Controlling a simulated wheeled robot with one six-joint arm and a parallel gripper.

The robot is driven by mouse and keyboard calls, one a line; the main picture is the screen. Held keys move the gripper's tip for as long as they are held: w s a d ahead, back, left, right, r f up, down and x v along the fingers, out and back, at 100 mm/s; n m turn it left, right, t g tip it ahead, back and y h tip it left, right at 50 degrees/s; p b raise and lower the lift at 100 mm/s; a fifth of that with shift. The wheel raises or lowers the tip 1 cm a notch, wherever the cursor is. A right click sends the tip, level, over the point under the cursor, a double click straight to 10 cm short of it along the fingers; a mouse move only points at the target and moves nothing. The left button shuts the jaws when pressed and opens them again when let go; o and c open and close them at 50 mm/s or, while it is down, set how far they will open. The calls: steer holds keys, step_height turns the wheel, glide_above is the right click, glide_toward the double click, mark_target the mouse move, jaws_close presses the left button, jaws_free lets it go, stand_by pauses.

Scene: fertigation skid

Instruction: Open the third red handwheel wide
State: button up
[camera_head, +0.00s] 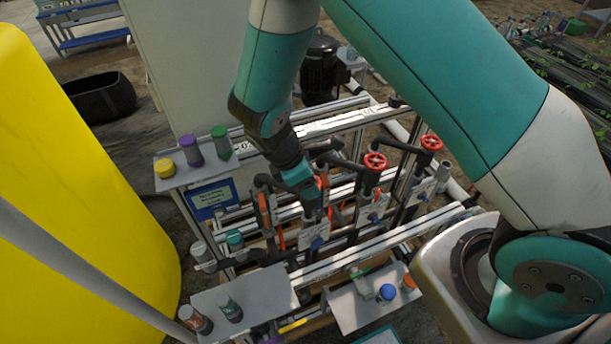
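Red handwheels stand on dark pipe valves along the metal skid frame. One red handwheel (375,161) is in the middle and shows fully. Another red handwheel (431,142) is to its right and also shows fully. A further red handwheel (319,183) is to the left, mostly hidden behind my gripper. My gripper (309,200) points down at this left handwheel, at or very near it. I cannot tell whether it touches the wheel or whether its fingers are open or shut. Which wheel counts as the third is not clear from this view.
A shelf (205,173) with yellow, purple and green capped bottles stands left of the valves. Grey trays (245,301) with small bottles lie in front. A large yellow tank (75,200) fills the left side. White rails and pipes run close around the valves.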

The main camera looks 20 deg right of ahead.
steer(key=shift+n+t, duration=0.3)
steer(key=shift+n, duration=0.5)
steer(key=o, duration=0.9)
steer(key=shift+a+r, duration=0.1)
steer(key=b+v, duration=0.2)
steer(key=v, duration=1.5)
steer(key=shift+s+r, duration=0.15)
